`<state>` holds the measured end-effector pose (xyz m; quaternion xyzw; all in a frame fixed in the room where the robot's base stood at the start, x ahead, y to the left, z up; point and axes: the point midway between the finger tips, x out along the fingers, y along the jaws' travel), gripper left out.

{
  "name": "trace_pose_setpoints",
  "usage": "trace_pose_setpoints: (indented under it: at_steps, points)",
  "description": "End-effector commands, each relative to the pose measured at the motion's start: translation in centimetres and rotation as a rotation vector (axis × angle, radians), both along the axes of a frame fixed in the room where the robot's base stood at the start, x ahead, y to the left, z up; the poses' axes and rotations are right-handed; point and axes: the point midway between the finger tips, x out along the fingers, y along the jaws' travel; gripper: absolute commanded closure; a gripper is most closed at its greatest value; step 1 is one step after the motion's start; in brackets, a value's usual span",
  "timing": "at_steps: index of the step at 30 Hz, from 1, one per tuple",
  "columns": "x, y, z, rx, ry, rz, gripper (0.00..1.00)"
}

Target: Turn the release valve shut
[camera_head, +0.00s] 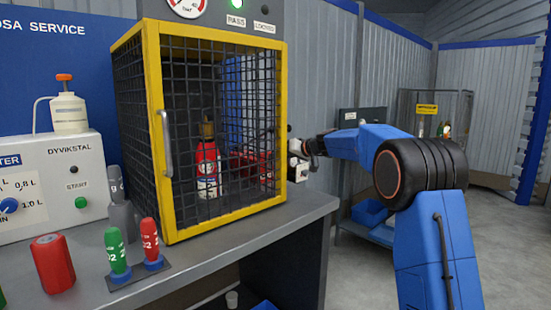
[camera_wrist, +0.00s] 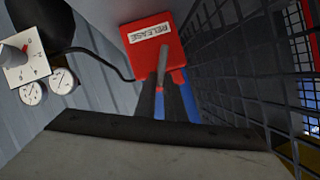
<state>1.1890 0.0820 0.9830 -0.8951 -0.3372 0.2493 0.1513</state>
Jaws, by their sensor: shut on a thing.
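The release valve (camera_wrist: 150,52) is a red box with a white RELEASE label, at the top middle of the wrist view. A grey lever (camera_wrist: 165,60) stands out from it towards me. My gripper (camera_wrist: 168,100) reaches up to the lever with its narrow fingers and is shut on it. The exact contact is small and partly hidden. In the head view my gripper (camera_head: 304,147) is at the right outer side of the yellow-framed cage, and the valve cannot be made out there.
The mesh cage (camera_head: 218,222) stands on the grey bench (camera_head: 235,232), with a red extinguisher (camera_head: 207,165) inside. Its mesh (camera_wrist: 245,65) runs close along the right of the wrist view. Two round gauges (camera_wrist: 63,80) and a white dial panel (camera_wrist: 22,62) are at left.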

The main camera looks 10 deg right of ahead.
Motion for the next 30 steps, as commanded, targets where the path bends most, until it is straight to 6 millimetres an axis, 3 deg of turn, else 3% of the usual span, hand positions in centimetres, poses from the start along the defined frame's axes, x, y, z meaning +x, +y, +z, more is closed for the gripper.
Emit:
trace_pose_setpoints:
  at_steps: [30]
  points:
    - [1.1,-1.6,-2.3,0.750,0.545,-0.002,1.00]
